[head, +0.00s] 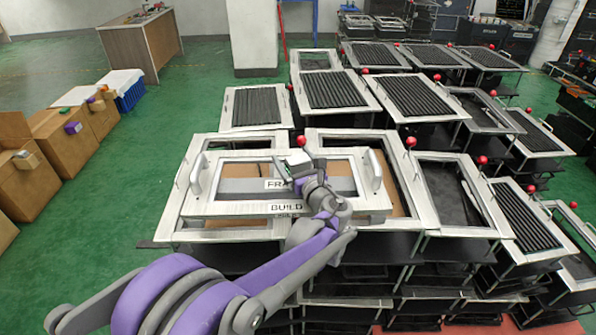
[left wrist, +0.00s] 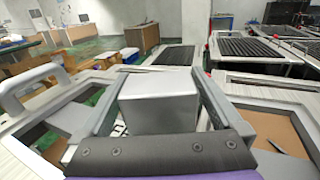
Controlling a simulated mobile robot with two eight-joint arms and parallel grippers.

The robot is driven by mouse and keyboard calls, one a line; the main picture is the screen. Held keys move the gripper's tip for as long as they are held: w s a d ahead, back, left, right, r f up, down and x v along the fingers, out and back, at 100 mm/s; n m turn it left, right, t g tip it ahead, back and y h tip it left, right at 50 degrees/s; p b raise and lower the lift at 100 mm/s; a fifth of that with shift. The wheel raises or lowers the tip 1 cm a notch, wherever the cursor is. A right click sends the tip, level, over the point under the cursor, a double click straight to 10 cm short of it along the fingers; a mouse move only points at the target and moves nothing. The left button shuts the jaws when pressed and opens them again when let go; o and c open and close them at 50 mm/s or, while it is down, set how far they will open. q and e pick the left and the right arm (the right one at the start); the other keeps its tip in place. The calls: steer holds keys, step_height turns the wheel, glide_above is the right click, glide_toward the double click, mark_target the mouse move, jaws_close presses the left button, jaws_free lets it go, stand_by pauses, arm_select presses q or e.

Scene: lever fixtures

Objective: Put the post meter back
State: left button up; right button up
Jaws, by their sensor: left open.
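A small pale grey box, which looks like the post meter (head: 296,157), is at my left gripper (head: 305,170) over the framed panel at the centre of the head view. In the left wrist view the grey box (left wrist: 158,103) lies between the two fingers of my left gripper (left wrist: 160,68). The fingers are open, one on each side of the box. I cannot tell whether they touch it. The box's underside and what it rests on are hidden. My right gripper is not in view.
A white frame (head: 235,208) with two upright handles and labels surrounds the gripper. Several framed racks with red-knobbed levers (head: 411,142) crowd the right. Cardboard boxes (head: 62,140) stand at the left. The green floor (head: 150,150) between is clear.

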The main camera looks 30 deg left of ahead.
arm_select(q)
jaws_close()
stand_by(0.3)
steer(key=shift+r, duration=0.1)
